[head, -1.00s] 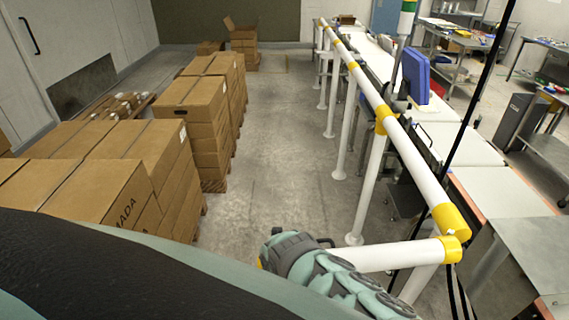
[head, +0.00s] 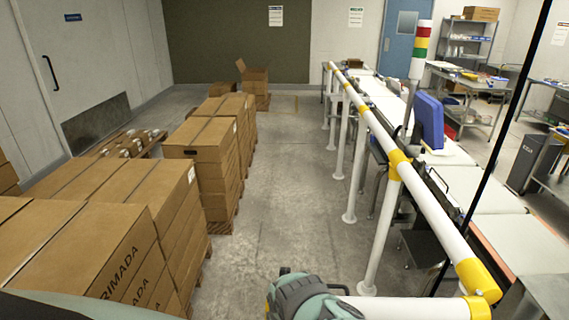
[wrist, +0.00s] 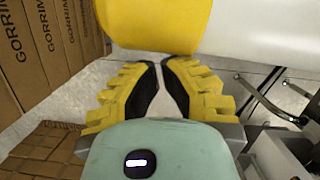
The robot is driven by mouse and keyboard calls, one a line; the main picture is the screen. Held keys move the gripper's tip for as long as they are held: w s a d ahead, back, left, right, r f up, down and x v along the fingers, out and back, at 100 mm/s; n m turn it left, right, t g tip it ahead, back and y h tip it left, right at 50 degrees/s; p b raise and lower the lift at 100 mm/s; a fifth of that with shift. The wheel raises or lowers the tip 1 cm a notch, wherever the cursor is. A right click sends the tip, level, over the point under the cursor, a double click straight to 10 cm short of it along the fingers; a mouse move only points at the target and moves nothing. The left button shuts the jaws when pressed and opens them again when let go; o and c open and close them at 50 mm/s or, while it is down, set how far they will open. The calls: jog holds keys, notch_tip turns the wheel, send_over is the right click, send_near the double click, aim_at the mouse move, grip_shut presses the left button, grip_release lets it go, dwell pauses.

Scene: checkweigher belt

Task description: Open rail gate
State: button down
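The rail gate (head: 405,308) is a white horizontal bar at the bottom of the head view. It meets the yellow corner fitting of the long white rail (head: 428,214), and my arm hides its left part. In the wrist view a white bar (wrist: 262,32) with a yellow sleeve (wrist: 152,22) lies across the top, just beyond my fingertips. My gripper (wrist: 160,64) has yellow ribbed fingers with black pads. The tips are nearly together with a narrow gap and nothing between them. I cannot tell whether they touch the sleeve.
Stacked cartons on pallets (head: 120,235) stand left, and more cartons (head: 205,150) stand behind. A clear concrete aisle (head: 290,180) runs between them and the rail posts. The conveyor with a blue screen (head: 430,120) is beyond the rail.

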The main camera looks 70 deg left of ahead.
jog(key=shift+w+d+r, duration=0.1)
jog(key=shift+w+r, duration=0.05)
jog(key=shift+w, duration=0.05)
jog(key=v, duration=0.7)
jog(key=shift+s, duration=0.25)
dwell(0.6)
jog(key=shift+r, duration=0.1)
